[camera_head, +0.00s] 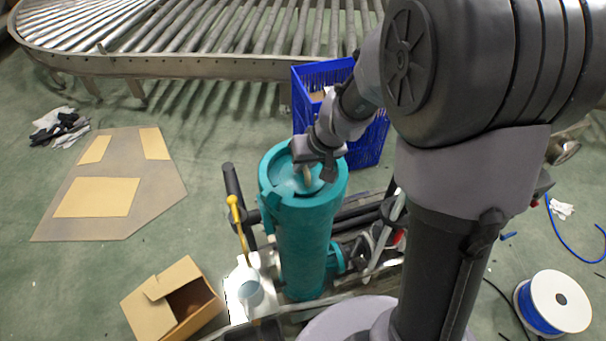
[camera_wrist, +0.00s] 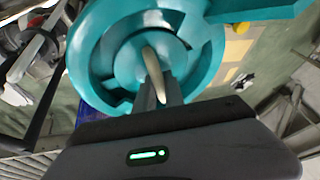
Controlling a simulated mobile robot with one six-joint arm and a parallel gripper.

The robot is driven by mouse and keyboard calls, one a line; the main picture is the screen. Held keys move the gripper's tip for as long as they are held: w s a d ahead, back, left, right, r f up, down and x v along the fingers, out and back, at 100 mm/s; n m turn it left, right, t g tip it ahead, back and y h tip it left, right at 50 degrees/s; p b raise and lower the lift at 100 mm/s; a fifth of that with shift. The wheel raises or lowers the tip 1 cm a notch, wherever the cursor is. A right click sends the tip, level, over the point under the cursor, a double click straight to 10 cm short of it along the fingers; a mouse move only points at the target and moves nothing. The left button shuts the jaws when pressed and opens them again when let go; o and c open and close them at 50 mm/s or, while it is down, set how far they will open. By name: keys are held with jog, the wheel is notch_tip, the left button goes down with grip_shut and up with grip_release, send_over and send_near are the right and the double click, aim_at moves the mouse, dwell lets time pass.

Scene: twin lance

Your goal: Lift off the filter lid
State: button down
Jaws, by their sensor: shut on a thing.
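The teal filter housing (camera_head: 302,245) stands upright in the middle of the head view. Its round teal lid (camera_head: 287,180) is at the top, inside the housing's rim, and looks slightly tilted. My gripper (camera_head: 308,172) is above the lid, shut on the lid's pale handle. In the wrist view the lid (camera_wrist: 125,55) lies within the housing's ring (camera_wrist: 85,70), and the pale handle (camera_wrist: 153,70) runs into my gripper (camera_wrist: 158,92).
A blue crate (camera_head: 375,140) stands close behind the housing. A yellow-knobbed lever (camera_head: 238,220) rises at its left. An open cardboard box (camera_head: 172,302) lies at front left, a cable spool (camera_head: 553,303) at front right. Flat grey board (camera_head: 150,190) covers floor at left.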

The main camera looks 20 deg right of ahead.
notch_tip(320, 180, up, 10)
jog(key=p, duration=0.5)
jog(key=shift+r, duration=0.1)
